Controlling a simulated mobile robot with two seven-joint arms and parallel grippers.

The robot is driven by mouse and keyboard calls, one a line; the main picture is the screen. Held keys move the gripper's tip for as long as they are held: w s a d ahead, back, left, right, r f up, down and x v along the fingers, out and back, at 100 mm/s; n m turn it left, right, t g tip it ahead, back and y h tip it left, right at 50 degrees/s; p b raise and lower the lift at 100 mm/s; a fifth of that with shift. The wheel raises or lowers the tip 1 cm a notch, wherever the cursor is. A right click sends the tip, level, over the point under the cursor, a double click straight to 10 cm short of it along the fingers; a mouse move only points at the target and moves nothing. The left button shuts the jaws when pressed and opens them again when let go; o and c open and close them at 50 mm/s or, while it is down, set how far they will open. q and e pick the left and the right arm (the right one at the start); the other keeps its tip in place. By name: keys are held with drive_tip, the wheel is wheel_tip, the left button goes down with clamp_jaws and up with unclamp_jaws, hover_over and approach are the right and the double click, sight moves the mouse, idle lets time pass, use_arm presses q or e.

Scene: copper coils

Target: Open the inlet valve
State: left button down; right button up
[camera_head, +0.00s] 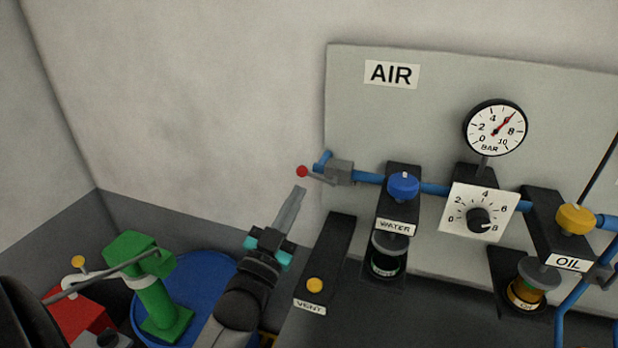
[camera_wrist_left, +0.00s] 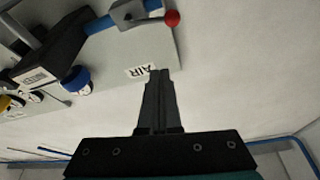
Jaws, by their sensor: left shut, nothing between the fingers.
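The inlet valve (camera_head: 339,173) is a grey block on the blue air pipe at the left edge of the AIR panel. Its lever (camera_head: 318,177) ends in a red ball (camera_head: 302,171) and points left, roughly in line with the pipe. My left gripper (camera_head: 299,192) is shut and empty, with its tips just below the red ball in the head view. A gap shows between them. In the left wrist view the gripper (camera_wrist_left: 158,75) points up, and the red ball (camera_wrist_left: 171,18) is beyond the tips, slightly right. My right gripper is not in view.
Right along the pipe are a WATER filter with a blue knob (camera_head: 403,185), a dial regulator (camera_head: 479,212), a gauge (camera_head: 495,128) reading above 4, and an OIL unit (camera_head: 566,262). A VENT block (camera_head: 325,262), green post (camera_head: 155,290) and blue drum (camera_head: 205,280) stand lower left.

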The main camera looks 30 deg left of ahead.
use_arm(q)
drive_tip(key=w+a+f, duration=0.1)
drive_tip(key=w+a, duration=0.1)
drive_tip(key=w, duration=0.6)
drive_tip(key=shift+f+p, duration=0.15)
drive_tip(key=shift+p, duration=0.2)
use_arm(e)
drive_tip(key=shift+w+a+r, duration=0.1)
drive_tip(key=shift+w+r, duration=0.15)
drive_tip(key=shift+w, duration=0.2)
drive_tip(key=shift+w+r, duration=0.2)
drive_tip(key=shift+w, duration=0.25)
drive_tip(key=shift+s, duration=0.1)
use_arm(q)
drive_tip(key=n, duration=0.1)
drive_tip(key=f+n+y, duration=0.1)
drive_tip(key=f+n+b, duration=0.1)
drive_tip(key=n, duration=0.1)
drive_tip(key=shift+w+a+y, duration=0.1)
drive_tip(key=shift+a+y, duration=0.15)
drive_tip(key=shift+y, duration=0.15)
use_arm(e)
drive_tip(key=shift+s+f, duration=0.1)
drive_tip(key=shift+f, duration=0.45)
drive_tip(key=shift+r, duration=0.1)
